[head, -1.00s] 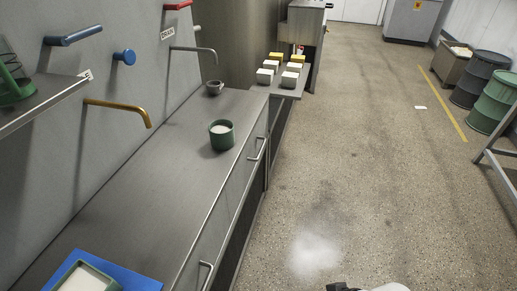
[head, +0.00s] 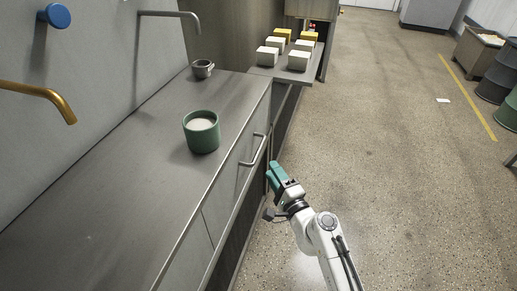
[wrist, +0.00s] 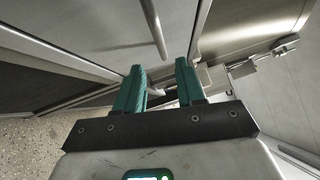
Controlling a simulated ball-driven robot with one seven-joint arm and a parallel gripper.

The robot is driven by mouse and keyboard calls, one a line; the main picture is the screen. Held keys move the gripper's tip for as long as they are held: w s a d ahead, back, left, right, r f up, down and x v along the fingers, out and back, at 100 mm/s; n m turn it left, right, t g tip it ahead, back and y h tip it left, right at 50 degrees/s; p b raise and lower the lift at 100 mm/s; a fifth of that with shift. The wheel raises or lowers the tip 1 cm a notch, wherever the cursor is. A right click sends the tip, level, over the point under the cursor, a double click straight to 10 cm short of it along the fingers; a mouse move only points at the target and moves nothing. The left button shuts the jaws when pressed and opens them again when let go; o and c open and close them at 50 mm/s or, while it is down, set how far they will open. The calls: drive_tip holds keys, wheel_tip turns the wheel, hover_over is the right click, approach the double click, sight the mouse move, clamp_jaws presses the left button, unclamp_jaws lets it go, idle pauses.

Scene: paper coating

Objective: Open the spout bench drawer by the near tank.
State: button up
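The steel spout bench (head: 110,200) runs along the left in the head view. Its far drawer front (head: 232,190) looks closed, flush with the bench face. A bar handle (head: 253,151) stands out from that front. The handle also shows in the wrist view (wrist: 154,28), just beyond the fingertips. My gripper (head: 274,167) is beside the handle, to its right and slightly lower in the head view. In the wrist view my gripper (wrist: 159,67) has two teal fingers apart, with nothing between them. The handle appears clear of the fingers.
A green cup of white material (head: 202,132) and a small grey bowl (head: 203,69) stand on the bench. A gold spout (head: 40,97) and a grey spout (head: 172,14) overhang it. A shelf with white and yellow blocks (head: 299,60) lies beyond.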

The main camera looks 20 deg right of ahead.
sight(259, 148)
drive_tip(key=w, duration=0.3)
drive_tip(key=w+a+r, duration=0.1)
drive_tip(key=w, duration=0.2)
drive_tip(key=w+b, duration=0.1)
drive_tip(key=w, duration=0.2)
drive_tip(key=shift+w+a+r, duration=0.15)
drive_tip(key=shift+w+a, duration=0.1)
drive_tip(key=shift+w, duration=0.05)
clamp_jaws()
